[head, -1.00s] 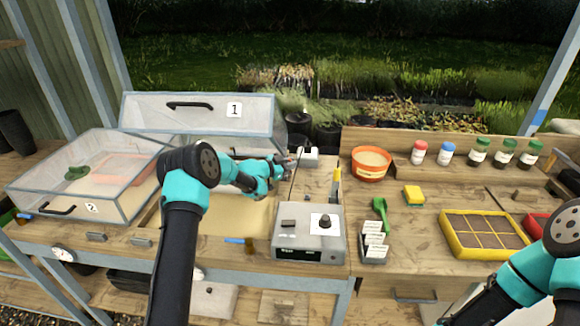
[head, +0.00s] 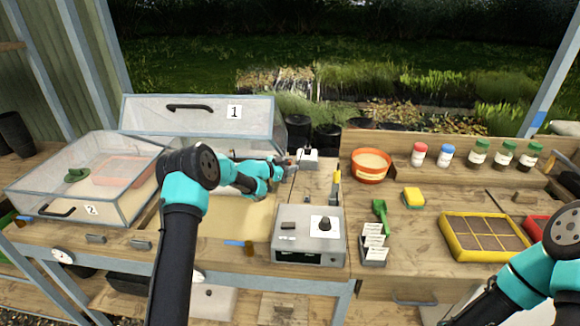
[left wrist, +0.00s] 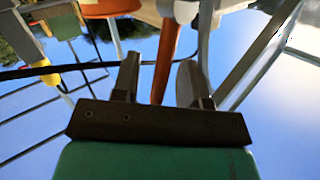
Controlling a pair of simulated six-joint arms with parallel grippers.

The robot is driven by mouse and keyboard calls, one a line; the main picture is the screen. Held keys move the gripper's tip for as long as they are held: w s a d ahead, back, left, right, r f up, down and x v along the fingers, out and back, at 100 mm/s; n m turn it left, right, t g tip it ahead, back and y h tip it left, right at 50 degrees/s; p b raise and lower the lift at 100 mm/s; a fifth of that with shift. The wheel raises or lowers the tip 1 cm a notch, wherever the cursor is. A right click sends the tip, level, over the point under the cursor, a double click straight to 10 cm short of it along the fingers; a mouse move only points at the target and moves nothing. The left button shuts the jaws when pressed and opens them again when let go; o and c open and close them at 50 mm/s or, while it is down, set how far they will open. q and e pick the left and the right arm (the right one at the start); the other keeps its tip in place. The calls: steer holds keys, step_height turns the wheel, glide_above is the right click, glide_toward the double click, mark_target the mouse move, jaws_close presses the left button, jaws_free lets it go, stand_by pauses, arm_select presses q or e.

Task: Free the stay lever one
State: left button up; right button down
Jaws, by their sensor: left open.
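Lid one (head: 205,110), a clear panel in a grey frame marked 1, stands raised at the back left. My left gripper (head: 288,163) is at its right end, beyond the grey box; its fingertips are small and hard to make out there. In the left wrist view, my left gripper (left wrist: 157,78) is open. A reddish-orange bar (left wrist: 168,50), which looks like the stay lever, lies between the two fingers, with gaps visible on both sides. Its far end is hidden behind the gripper body. My right gripper is outside the frame; only its arm shows at lower right.
Lid two (head: 125,170) is closed at left. The grey box with a knob (head: 308,243) and a tag holder (head: 373,249) stand in front. An orange pot (head: 370,166) and a white socket block (head: 308,158) are near the gripper. The bench around the sponge (head: 413,197) is mostly clear.

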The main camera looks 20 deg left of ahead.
arm_select(q)
steer(key=v, duration=1.7)
steer(key=shift+s, duration=0.2)
steer(key=shift+c, duration=0.3)
steer(key=shift+a, duration=0.1)
steer(key=shift+c, duration=1.4)
steer(key=shift+f+m, duration=0.1)
steer(key=shift+m, duration=0.5)
steer(key=shift+c, duration=0.9)
steer(key=m, duration=0.3)
steer(key=shift+w+a+f, duration=0.1)
steer(key=shift+w, duration=0.05)
jaws_close()
steer(key=m, duration=0.8)
steer(key=f+m, duration=0.1)
steer(key=m, duration=0.3)
steer(key=shift+w+a+g+h, duration=0.2)
steer(key=shift+a+g+h, duration=0.1)
steer(key=shift+g+h, duration=0.1)
